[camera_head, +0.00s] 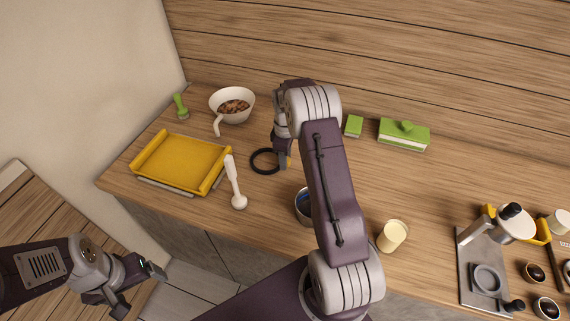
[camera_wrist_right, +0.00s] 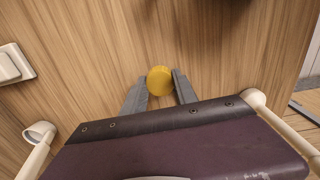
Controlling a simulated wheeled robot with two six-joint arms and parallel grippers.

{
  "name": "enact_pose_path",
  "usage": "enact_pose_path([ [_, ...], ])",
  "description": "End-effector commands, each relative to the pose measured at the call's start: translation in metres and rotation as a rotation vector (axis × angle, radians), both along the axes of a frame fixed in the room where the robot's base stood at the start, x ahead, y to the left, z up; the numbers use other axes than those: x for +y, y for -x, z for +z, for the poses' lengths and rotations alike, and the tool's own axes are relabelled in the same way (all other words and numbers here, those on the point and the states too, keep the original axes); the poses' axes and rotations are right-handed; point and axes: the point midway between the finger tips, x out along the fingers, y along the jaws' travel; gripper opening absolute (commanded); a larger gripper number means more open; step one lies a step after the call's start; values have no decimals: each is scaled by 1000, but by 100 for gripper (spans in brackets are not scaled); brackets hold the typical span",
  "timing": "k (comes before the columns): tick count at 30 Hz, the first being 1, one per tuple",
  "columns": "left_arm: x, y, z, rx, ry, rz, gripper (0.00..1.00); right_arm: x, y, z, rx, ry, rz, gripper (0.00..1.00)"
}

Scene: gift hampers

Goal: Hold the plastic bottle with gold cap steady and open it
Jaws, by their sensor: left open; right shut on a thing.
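In the wrist view a round gold cap (camera_wrist_right: 159,80) sits between the fingertips of my right gripper (camera_wrist_right: 158,92), which is shut on it or on the bottle just beneath. The bottle's body is hidden. In the head view my right gripper (camera_head: 283,155) points down at the table, and a small yellow patch of the cap (camera_head: 289,162) shows beside it. My left gripper (camera_head: 130,287) is open and empty at the lower left, off the table's front edge and well away from the bottle.
On the wooden table (camera_head: 420,180), a black ring (camera_head: 265,161) lies just left of my right gripper. My right arm hides the middle.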

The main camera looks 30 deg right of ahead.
Motion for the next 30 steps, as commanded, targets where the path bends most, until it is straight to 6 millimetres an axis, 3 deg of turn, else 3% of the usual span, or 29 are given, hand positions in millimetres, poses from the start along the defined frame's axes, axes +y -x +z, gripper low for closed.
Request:
enact_pose_path([
  [9,0,0,9,0,0,0,84,0,1,-39,2,-1,0,0],
  [20,0,0,5,1,0,0,84,0,1,-44,0,0,1,0],
  [21,0,0,6,1,0,0,84,0,0,-43,0,0,1,43],
  [22,0,0,6,1,0,0,84,0,0,-43,0,0,1,51],
  [23,0,0,7,1,0,0,84,0,0,-43,0,0,1,56],
  [30,0,0,7,0,0,0,84,0,1,-43,0,0,1,56],
])
